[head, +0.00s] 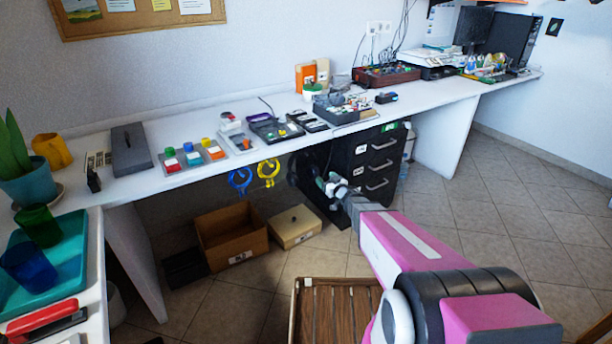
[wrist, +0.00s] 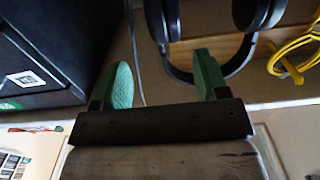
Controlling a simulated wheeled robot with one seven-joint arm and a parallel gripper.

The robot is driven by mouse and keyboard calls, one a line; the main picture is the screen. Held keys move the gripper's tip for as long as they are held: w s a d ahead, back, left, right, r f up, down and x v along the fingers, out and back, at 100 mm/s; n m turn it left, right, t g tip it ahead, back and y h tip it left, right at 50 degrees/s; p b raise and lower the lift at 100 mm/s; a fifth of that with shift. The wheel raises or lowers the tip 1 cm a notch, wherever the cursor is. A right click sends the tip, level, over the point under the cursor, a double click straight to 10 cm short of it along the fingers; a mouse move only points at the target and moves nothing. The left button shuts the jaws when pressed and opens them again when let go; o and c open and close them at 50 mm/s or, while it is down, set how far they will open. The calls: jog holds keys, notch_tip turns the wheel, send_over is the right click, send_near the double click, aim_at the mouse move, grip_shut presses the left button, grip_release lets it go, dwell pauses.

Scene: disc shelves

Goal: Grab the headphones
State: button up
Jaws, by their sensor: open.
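The headphones are black, with two round ear cups (wrist: 254,14) at the top of the wrist view and a curved band below them. In the wrist view the right finger overlaps the band area, and the left finger is left of the headphones. Contact cannot be told. My gripper (head: 334,184) also shows in the head view, just right of the headphones.
A black drawer unit (head: 370,162) stands close to the right of my gripper. A yellow cable coil (head: 268,172) and a blue cable coil (head: 240,180) hang to the left. The white desk (head: 200,178) is above. A cardboard box (head: 232,238) and wooden crate (head: 335,310) are on the floor.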

aim_at(318, 173)
jog(key=x, duration=0.4)
jog(key=shift+w+a, duration=0.15)
jog(key=shift+w, duration=0.1)
jog(key=shift+s+a+x, duration=0.15)
jog(key=shift+a+x, duration=0.05)
jog(key=shift+x, duration=1.1)
jog(key=shift+s+a+x, duration=0.1)
jog(key=shift+a+x, duration=0.1)
jog(key=shift+x, duration=1.15)
jog(key=shift+d+f, duration=0.1)
jog(key=shift+c, duration=0.3)
jog(key=c, duration=1)
